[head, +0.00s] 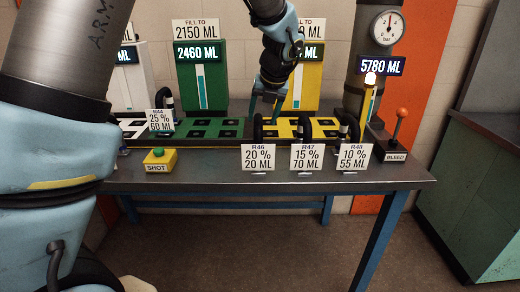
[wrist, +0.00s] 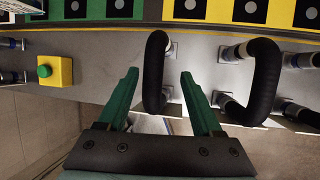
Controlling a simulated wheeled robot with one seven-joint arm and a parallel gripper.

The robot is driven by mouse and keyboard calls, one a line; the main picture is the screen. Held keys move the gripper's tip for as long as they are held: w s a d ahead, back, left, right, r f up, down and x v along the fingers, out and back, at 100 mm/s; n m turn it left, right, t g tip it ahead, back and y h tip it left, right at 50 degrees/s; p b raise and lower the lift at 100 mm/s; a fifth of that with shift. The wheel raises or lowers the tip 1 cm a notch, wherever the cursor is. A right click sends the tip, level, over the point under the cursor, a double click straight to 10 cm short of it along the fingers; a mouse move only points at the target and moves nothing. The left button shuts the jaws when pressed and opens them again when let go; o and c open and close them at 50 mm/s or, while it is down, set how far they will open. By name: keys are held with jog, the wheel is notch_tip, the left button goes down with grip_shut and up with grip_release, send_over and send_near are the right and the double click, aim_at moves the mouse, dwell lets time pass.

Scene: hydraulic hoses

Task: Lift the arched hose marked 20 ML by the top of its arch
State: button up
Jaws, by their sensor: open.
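The black arched hose marked 20 ML (head: 258,128) stands on the bench behind its white card (head: 259,158), which reads R46, 20 %, 20 ML. My gripper (head: 266,106) is open, pointing down just above the top of this arch. In the wrist view the hose (wrist: 154,70) shows between the tips of the two green fingers of my gripper (wrist: 159,73), with a gap on each side. Nothing is held. The exact height of the fingertips over the arch is hard to tell.
The 70 ML hose (wrist: 266,80) stands close to the right; the 55 ML hose (head: 350,125) is beyond it. A 60 ML hose (head: 167,103) stands left. A SHOT button (head: 158,160) and BLEED lever (head: 399,130) are on the bench. Green (head: 202,75) and yellow tanks (head: 308,85) stand behind.

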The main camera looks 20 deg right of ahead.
jog(key=shift+a+p+x, duration=0.25)
jog(key=shift+p+x, duration=0.2)
jog(key=shift+x, duration=0.9)
jog(key=shift+a+p+x, duration=0.2)
jog(key=shift+p+x, duration=0.25)
jog(key=shift+x, duration=0.9)
jog(key=shift+c, duration=0.4)
grip_shut()
jog(key=shift+w+r, duration=0.1)
